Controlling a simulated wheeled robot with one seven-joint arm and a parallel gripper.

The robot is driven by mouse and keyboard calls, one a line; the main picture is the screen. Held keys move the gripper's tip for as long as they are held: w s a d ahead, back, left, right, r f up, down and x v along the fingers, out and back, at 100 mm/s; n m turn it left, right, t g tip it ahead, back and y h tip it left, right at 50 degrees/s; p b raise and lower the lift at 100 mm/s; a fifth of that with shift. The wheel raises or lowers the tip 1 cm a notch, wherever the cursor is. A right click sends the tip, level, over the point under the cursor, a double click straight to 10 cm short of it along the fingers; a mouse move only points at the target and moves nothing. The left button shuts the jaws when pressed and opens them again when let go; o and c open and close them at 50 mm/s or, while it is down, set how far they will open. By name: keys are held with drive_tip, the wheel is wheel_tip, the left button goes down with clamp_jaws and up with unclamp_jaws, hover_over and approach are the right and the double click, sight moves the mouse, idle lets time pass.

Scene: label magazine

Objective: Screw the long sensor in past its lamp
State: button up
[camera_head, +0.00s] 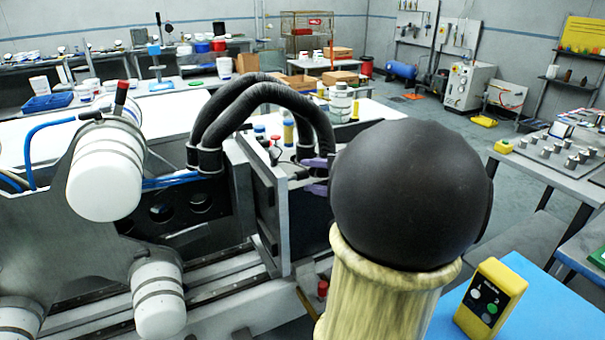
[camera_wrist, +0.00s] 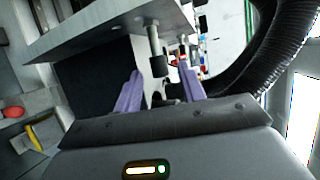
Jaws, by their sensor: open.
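In the wrist view, my gripper (camera_wrist: 160,70) has two purple fingers standing apart. Between and just beyond them, a slim grey metal cylinder with a dark lower end (camera_wrist: 156,48), likely the long sensor, sticks out beside a grey plate (camera_wrist: 100,30). A second, shorter cylinder (camera_wrist: 184,46) stands to its right. I cannot tell whether either finger touches a sensor, and I cannot make out a lamp on either. In the head view, the purple fingers (camera_head: 316,176) show beside the upright machine plate (camera_head: 262,200), partly hidden by my dark arm joint. The sensor is not clear there.
Thick black hoses (camera_head: 250,100) arch above the plate; they also run close on the right in the wrist view (camera_wrist: 275,55). White rollers (camera_head: 105,172) stand at the left. A yellow control box (camera_head: 490,298) lies on a blue surface at the lower right.

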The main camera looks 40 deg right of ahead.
sight(308, 174)
drive_tip(key=x, duration=0.3)
drive_tip(key=shift+w, duration=0.1)
clamp_jaws()
drive_tip(key=shift+a+r+g+p, duration=0.1)
drive_tip(key=shift+r+g+p, duration=0.15)
drive_tip(key=shift+g+p, duration=0.65)
drive_tip(key=shift+f+m+p, duration=0.25)
drive_tip(key=shift+m+p, duration=0.15)
drive_tip(key=shift+p, duration=0.3)
unclamp_jaws()
